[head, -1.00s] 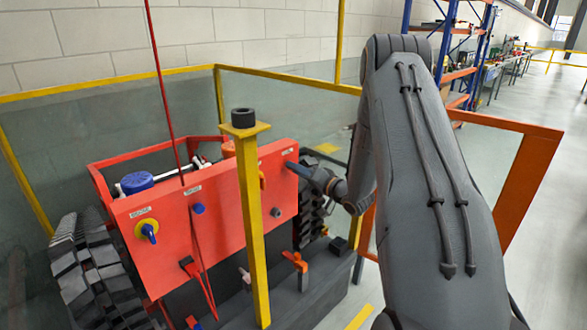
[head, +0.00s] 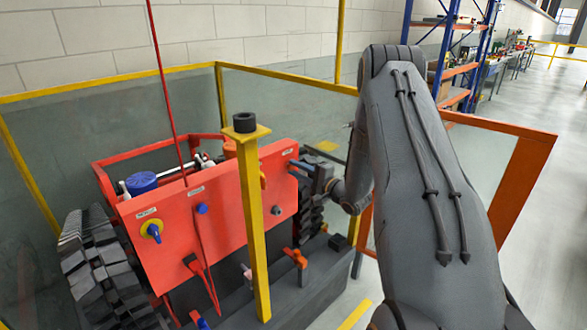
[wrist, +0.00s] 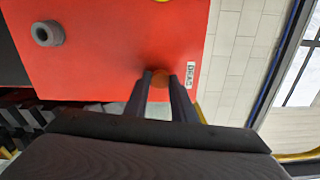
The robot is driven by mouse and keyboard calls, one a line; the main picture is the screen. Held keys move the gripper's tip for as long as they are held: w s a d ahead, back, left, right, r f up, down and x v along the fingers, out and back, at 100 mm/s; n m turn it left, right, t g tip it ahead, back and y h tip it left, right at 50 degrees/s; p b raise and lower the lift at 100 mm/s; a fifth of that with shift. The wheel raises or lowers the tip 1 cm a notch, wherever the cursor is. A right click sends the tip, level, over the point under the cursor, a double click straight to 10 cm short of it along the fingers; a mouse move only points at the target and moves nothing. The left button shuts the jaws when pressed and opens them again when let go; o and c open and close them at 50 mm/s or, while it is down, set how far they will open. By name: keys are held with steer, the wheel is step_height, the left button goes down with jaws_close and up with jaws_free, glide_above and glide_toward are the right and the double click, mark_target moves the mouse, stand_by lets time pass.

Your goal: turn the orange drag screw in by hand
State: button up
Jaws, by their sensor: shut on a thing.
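The orange drag screw (wrist: 161,80) shows in the wrist view as a small round orange head on the red panel (wrist: 110,45), beside a label reading DRAG (wrist: 190,75). My gripper (wrist: 161,78) has one dark finger on each side of the screw and is shut on it. In the head view my gripper (head: 299,169) reaches the right end of the red panel (head: 222,205) from the right. The screw is hidden there behind the fingers.
A yellow post (head: 255,235) with a black cap stands in front of the panel. A grey round fitting (wrist: 47,33) is on the panel near the screw. Orange-handled valve (head: 295,258) sits below.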

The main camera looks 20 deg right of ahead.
steer(key=m+p, duration=0.1)
steer(key=m, duration=0.3)
steer(key=shift+s+m, duration=0.1)
steer(key=shift+m, duration=0.3)
steer(key=m+p, duration=0.1)
steer(key=m, duration=0.4)
steer(key=shift+f, duration=0.1)
steer(key=o, duration=0.9)
steer(key=shift+c, duration=0.2)
